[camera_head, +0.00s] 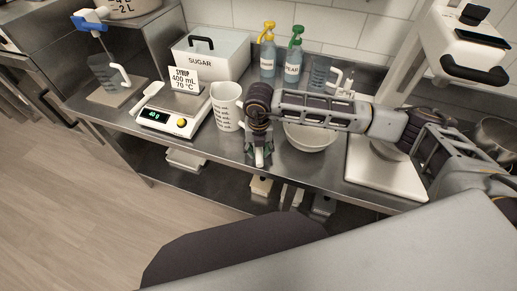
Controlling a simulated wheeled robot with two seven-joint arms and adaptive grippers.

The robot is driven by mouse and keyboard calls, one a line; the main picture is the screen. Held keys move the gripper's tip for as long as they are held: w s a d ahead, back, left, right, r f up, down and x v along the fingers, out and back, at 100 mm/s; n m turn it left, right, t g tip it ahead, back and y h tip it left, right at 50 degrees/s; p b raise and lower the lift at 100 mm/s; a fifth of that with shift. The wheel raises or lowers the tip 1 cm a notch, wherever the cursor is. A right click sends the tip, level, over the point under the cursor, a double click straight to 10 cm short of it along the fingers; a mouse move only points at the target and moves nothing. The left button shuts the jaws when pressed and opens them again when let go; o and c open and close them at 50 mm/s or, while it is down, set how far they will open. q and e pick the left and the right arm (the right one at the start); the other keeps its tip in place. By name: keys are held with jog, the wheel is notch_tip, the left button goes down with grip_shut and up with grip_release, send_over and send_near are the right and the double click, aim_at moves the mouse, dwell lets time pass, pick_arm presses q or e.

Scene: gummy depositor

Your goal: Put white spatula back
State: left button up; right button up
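A white spatula-shaped utensil (149,95) lies on the steel counter at the left, beside the digital scale (172,122). My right arm reaches in from the right across the counter. My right gripper (259,155) points down near the counter's front edge, just right of the white measuring jug (227,106) and well right of the white utensil. A small pale shape shows between its fingers, but I cannot tell whether it is a held thing or a finger part. My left gripper is not in view.
A white bowl (310,134) sits partly behind my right arm. A sugar box (211,53), a syrup card (184,79), spray bottles (293,60) and a clear jug (319,75) stand behind. Another clear jug (104,72) stands left.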

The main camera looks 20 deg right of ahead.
jog(key=shift+s+r+p, duration=0.15)
jog(key=shift+r+p, duration=0.1)
jog(key=shift+p, duration=0.25)
jog(key=shift+r, duration=0.35)
pick_arm(q)
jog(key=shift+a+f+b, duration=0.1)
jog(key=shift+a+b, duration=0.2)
jog(key=shift+b, duration=0.3)
pick_arm(e)
notch_tip(320, 180, up, 12)
jog(key=shift+f, duration=0.2)
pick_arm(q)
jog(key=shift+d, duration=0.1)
pick_arm(e)
jog(key=shift+s, duration=0.1)
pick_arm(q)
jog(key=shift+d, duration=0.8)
